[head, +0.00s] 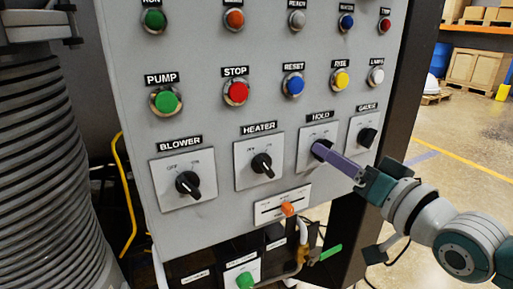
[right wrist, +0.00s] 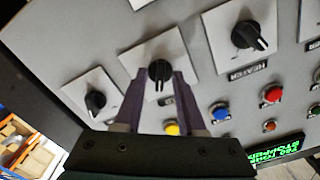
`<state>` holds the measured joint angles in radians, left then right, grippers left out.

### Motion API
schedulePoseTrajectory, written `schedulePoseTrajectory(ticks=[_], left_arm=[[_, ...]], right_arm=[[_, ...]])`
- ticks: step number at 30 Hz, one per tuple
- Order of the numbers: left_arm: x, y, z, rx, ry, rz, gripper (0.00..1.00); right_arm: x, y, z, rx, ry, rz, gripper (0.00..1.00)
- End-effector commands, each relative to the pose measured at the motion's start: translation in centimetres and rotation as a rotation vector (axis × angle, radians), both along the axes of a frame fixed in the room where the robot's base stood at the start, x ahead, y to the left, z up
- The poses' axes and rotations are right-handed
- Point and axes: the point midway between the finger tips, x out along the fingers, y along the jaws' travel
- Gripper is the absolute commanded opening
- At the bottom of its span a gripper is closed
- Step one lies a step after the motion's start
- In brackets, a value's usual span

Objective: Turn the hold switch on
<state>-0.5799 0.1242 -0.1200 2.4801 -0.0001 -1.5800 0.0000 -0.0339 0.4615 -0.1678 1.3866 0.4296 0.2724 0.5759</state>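The hold switch (head: 322,148) is a black rotary knob on a white plate under the HOLD label (head: 321,115), in the row of switches on the grey panel. In the right wrist view its knob (right wrist: 159,70) sits between the two purple fingertips. My right gripper (head: 323,152) reaches in from the right and covers part of the knob in the head view. Its fingers (right wrist: 160,76) are apart, one on each side of the knob; I see no clear contact with it. The knob's exact pointer direction is hard to tell. My left gripper is not in view.
Next to the hold switch are the heater knob (head: 262,164) and the gauge knob (head: 367,137); the blower knob (head: 188,184) is farther left. An orange-tipped slider (head: 287,208) sits below. Several push buttons lie above. A dark ribbed column (head: 45,170) stands at the left.

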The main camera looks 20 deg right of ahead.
Motion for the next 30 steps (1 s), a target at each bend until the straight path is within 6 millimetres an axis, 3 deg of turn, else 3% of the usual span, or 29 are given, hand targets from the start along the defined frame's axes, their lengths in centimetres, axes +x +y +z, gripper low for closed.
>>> schedulePoseTrajectory(ticks=[11,24,30], left_arm=[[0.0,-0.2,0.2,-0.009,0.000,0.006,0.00],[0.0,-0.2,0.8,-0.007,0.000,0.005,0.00],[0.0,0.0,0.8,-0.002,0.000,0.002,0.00]], right_arm=[[-0.6,0.0,0.0,-0.001,0.001,0.001,0.44],[-8.0,-0.6,-0.1,-0.001,0.003,0.001,0.44],[-9.7,-0.7,0.0,-0.001,0.000,0.000,0.44]])
